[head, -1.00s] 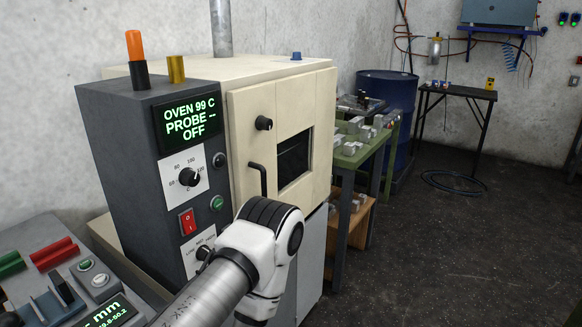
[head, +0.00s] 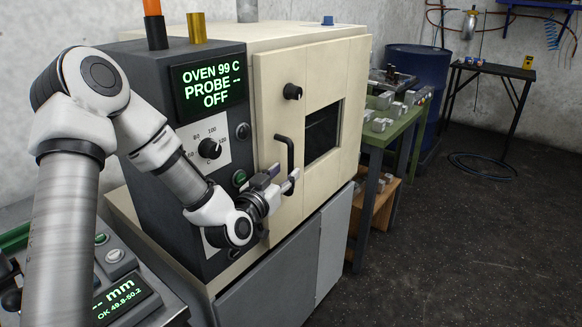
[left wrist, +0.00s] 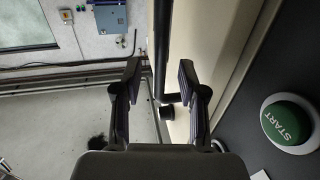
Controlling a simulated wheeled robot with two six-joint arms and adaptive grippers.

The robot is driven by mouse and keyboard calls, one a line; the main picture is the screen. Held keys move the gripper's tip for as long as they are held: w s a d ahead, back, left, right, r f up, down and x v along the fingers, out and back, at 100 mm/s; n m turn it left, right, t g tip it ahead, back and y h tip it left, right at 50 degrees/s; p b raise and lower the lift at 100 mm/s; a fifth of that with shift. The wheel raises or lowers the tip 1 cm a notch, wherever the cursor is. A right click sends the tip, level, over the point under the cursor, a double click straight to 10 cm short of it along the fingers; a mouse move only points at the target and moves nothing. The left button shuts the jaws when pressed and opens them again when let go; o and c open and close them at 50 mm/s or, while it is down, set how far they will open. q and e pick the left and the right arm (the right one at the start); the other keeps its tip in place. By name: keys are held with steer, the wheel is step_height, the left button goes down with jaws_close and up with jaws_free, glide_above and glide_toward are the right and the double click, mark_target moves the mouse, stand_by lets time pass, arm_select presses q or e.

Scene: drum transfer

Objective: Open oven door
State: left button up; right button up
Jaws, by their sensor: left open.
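The oven door (head: 273,118) is a cream panel with a dark window (head: 322,131), and it looks shut. Its black handle (head: 290,162) is a vertical bar on the door's left side. My left gripper (head: 284,180) is open at the lower part of the handle. In the left wrist view the handle (left wrist: 161,50) runs down between the two spread fingers of the left gripper (left wrist: 158,85). Neither finger clearly touches the bar. My right gripper is not in view.
A dark control panel (head: 164,110) reading OVEN 99 C stands left of the door. Its green START button (left wrist: 290,123) is close to the gripper. A green workbench (head: 385,128) with metal blocks stands to the right. The floor in front is clear.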

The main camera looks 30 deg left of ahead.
mark_target(289, 169)
arm_select(q)
steer(key=w, duration=0.4)
steer(key=shift+a, duration=0.25)
steer(key=shift+c, duration=0.3)
jaws_close()
